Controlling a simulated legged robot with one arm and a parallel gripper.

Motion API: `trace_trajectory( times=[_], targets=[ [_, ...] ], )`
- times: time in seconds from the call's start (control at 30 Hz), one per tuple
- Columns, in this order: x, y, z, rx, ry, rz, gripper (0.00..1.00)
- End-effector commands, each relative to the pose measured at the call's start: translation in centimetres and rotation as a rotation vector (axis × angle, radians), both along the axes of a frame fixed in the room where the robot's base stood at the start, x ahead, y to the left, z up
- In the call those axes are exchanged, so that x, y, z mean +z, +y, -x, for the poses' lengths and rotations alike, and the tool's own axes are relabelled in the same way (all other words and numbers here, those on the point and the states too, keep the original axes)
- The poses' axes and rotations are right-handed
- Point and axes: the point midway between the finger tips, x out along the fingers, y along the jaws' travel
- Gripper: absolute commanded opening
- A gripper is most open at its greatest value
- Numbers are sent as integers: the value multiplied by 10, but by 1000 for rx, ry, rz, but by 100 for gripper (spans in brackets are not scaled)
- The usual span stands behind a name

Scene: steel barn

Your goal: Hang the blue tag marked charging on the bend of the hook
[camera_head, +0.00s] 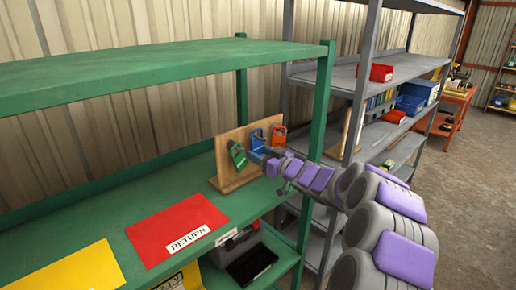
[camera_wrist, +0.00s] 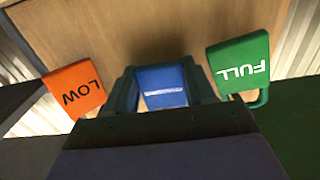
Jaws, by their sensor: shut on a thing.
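The blue tag (camera_head: 257,141) is at the upright wooden board (camera_head: 227,160), between a green tag (camera_head: 237,155) and an orange-red tag (camera_head: 278,136). In the wrist view the blue tag (camera_wrist: 163,86) sits between the two fingers of my gripper (camera_wrist: 164,88), which is shut on it. Its pale lettering is too small to read. My gripper (camera_head: 270,163) reaches the front of the board from the right in the head view. The hook behind the blue tag is hidden, so I cannot tell whether the tag touches it.
The wrist view shows the orange LOW tag (camera_wrist: 75,88) left and green FULL tag (camera_wrist: 240,66) right, both close to my fingers. The board stands on a green shelf (camera_head: 110,218) with a red RETURN mat (camera_head: 165,225) and yellow mat (camera_head: 75,270). A green post (camera_head: 321,130) stands beside my arm.

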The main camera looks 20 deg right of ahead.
Motion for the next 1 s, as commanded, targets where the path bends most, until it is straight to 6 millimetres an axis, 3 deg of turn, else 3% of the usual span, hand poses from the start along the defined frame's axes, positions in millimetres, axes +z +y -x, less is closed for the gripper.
trace_trajectory(
  times=[0.03,0.13,1.0],
  targets=[
    [10,-3,1,-4,-14,-2,21],
    [12,-3,1,-5,-16,-4,21],
    [14,-17,38,-7,-17,-3,20]
  ],
)
